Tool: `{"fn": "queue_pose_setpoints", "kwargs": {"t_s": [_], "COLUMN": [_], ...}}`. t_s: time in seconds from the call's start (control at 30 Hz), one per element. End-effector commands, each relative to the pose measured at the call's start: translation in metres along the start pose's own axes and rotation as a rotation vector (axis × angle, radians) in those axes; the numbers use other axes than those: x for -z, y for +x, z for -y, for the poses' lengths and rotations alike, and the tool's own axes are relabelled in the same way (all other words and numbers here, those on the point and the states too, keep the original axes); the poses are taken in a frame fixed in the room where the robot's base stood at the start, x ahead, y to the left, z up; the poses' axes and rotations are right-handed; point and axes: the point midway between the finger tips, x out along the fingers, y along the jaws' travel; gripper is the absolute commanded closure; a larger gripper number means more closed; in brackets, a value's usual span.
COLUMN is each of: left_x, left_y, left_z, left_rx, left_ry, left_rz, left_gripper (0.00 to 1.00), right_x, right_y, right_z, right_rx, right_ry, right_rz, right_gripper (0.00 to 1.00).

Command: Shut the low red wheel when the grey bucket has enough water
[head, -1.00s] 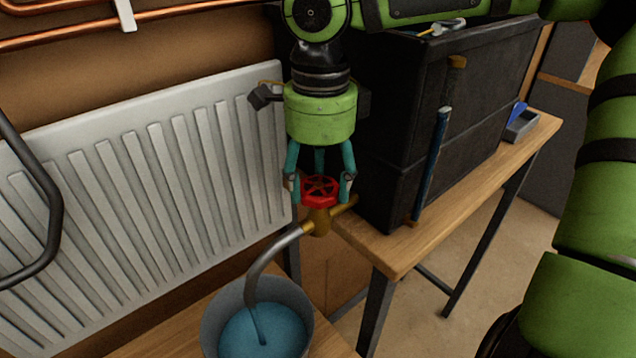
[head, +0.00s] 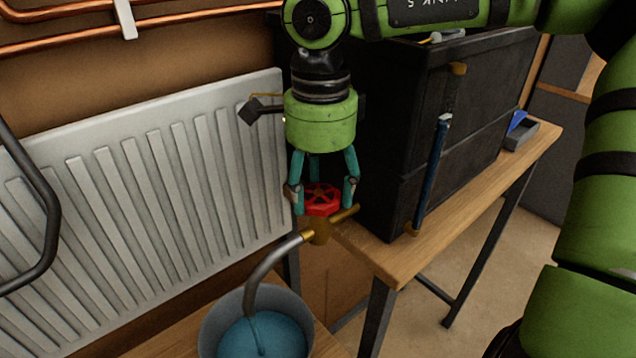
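The low red wheel (head: 322,199) sits on top of a brass valve (head: 322,229). My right gripper (head: 323,207) points down from above, its teal fingers around the wheel's rim. The fingertips appear to touch the rim on both sides; a third finger stands behind it. A grey curved spout (head: 268,269) runs from the valve down to the grey bucket (head: 209,331). A stream falls from the spout into the blue water (head: 280,339) in the bucket. The bucket's lower part is cut off by the frame. My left gripper is not in view.
A white ribbed radiator (head: 150,190) stands along the wall at left, below copper pipes (head: 60,40). A black cabinet (head: 390,130) stands on a wooden bench (head: 400,255) at right, with a blue-handled tool (head: 433,175) against it. A small grey tray (head: 521,134) lies at the bench's far end.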

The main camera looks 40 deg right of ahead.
Motion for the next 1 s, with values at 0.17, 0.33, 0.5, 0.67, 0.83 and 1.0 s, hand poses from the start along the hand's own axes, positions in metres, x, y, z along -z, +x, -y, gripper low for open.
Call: {"fn": "queue_pose_setpoints", "kwargs": {"t_s": [0.17, 0.33, 0.5, 0.67, 0.83, 1.0], "left_x": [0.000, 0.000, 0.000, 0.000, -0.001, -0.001], "left_y": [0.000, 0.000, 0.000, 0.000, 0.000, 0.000], "left_z": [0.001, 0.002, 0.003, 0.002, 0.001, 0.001], "left_rx": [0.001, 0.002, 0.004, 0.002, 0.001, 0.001], "left_ry": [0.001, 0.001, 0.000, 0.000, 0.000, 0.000], "left_rz": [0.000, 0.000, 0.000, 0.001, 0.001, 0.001], "left_gripper": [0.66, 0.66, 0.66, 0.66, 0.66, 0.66], "right_x": [0.001, 0.000, 0.000, 0.000, 0.001, 0.002], "right_y": [0.002, 0.001, -0.008, -0.037, -0.074, -0.102], "right_z": [-0.001, 0.000, 0.001, 0.001, 0.001, 0.001], "right_rx": [-0.005, -0.002, 0.002, 0.006, 0.003, 0.000], "right_ry": [0.001, 0.001, 0.002, 0.002, 0.004, 0.004], "right_rz": [-0.005, -0.001, 0.001, 0.002, 0.000, -0.001], "right_gripper": [0.18, 0.18, 0.18, 0.18, 0.18, 0.18]}}
